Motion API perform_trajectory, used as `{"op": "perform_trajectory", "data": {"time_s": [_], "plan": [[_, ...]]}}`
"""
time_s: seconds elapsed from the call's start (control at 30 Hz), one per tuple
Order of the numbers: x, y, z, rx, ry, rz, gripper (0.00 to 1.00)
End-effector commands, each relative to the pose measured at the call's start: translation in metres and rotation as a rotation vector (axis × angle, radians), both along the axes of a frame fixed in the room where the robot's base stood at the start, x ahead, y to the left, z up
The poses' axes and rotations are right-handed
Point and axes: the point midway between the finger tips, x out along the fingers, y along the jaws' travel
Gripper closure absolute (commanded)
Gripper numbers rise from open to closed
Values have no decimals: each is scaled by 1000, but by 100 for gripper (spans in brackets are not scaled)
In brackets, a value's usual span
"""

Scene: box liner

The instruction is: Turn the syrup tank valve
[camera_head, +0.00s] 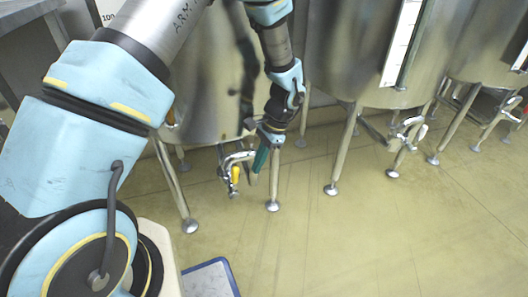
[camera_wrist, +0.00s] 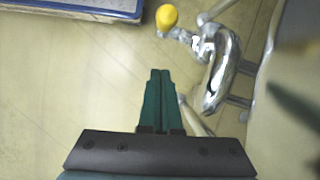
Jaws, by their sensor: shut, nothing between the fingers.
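The syrup tank (camera_head: 205,90) is a shiny steel vessel on legs, partly behind my arm in the head view. Its outlet valve (camera_head: 232,168) sits low under the tank, with a yellow handle (camera_head: 235,176) hanging from it. In the wrist view the chrome valve body (camera_wrist: 220,70) is at the upper right, and the yellow knob-like handle end (camera_wrist: 167,17) is near the top. My gripper (camera_wrist: 160,75) has dark green fingers pressed together, with nothing between them. In the head view my gripper (camera_head: 259,161) is just right of the valve. The fingers look apart from the yellow handle.
Other steel tanks (camera_head: 345,60) stand on legs to the right, with similar valves (camera_head: 408,130). The tank legs (camera_head: 175,185) reach the yellowish floor (camera_head: 330,240). A blue-edged panel (camera_head: 210,278) lies at the bottom of the head view. The floor in front is open.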

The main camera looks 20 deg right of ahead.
Motion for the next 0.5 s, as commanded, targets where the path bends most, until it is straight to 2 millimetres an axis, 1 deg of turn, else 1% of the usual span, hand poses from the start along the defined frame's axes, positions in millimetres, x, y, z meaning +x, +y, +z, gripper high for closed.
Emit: {"op": "perform_trajectory", "data": {"time_s": [0.03,0.2,0.33,0.5], "plan": [[0,10,4,0,-2,2,100],[-2,30,7,0,-1,3,100],[-2,36,8,0,-2,2,100],[-2,37,9,-1,-2,1,100]]}}
